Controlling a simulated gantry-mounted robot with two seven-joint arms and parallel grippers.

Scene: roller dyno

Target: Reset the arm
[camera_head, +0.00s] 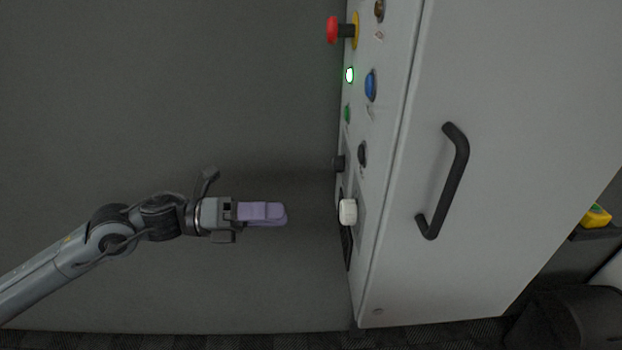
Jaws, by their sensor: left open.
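My left gripper (282,214) comes in from the left on its grey arm. Its purple fingers point right, toward the side of the light grey control cabinet (500,110). The fingers overlap from this angle, so the gap between them is hard to see; no object shows in them. The fingertips are apart from the white knob (348,212) on the panel, with a clear gap between. My right gripper is not in view.
The panel carries a red emergency button (333,30), a lit green lamp (350,75), a blue button (371,85) and dark knobs. A black handle (447,180) sticks out from the cabinet front. Free room lies around the left arm. A yellow object (596,216) sits far right.

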